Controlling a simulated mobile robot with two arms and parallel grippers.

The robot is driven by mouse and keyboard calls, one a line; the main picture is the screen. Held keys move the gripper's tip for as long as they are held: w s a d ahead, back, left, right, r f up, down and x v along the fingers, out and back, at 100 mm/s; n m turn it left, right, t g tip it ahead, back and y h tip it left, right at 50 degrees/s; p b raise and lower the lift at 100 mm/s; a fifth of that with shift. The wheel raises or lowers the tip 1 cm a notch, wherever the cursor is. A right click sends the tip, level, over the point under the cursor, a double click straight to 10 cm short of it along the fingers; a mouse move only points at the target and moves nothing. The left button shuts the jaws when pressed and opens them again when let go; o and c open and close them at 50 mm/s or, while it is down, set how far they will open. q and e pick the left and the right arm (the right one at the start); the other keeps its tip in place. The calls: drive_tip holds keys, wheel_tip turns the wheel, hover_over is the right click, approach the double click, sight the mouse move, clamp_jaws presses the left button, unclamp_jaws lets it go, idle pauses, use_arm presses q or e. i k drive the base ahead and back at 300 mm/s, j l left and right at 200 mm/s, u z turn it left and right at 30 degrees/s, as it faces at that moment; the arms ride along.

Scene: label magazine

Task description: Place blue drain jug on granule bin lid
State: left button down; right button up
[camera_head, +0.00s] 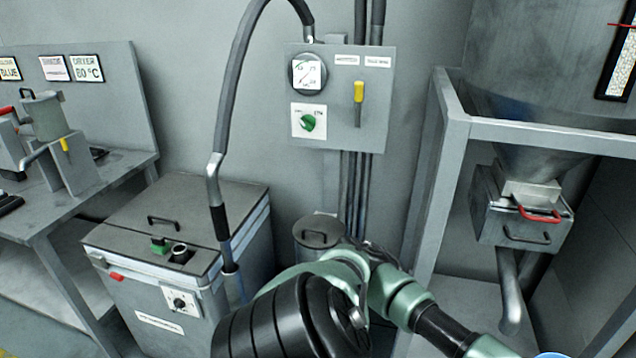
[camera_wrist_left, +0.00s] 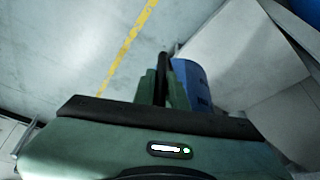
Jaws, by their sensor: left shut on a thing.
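The blue drain jug (camera_wrist_left: 190,82) shows in the left wrist view just beyond and to the right of my left fingertips (camera_wrist_left: 162,85). The green fingers are shut on a narrow dark part that appears to be its handle. In the head view only a small blue patch (camera_head: 550,355) shows at the bottom right edge, beyond my wrist. The gripper itself is cut off there. A grey box-shaped bin, seemingly the granule bin, stands at left with a flat lid (camera_head: 196,208). The lid carries a black handle, a green part and a round port. My right gripper is not in view.
A grey hose with a metal lance (camera_head: 213,180) enters the bin at its right side. A small round lidded canister (camera_head: 318,232) stands to its right. A metal frame (camera_head: 455,120) holds a hopper (camera_head: 540,90) at right. A workbench (camera_head: 110,175) is at far left.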

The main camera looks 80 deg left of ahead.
sight(196, 201)
drive_tip(key=k+j+u, duration=0.1)
drive_tip(key=u, duration=0.25)
drive_tip(key=k+j+u, duration=0.5)
drive_tip(key=k+j, duration=0.15)
drive_tip(key=j, duration=0.25)
drive_tip(key=k+j, duration=0.15)
drive_tip(key=j, duration=0.2)
drive_tip(key=k+j+u, duration=0.15)
drive_tip(key=j, duration=0.2)
drive_tip(key=k+j+u, duration=0.1)
drive_tip(key=k+j, duration=0.1)
drive_tip(key=j, duration=0.1)
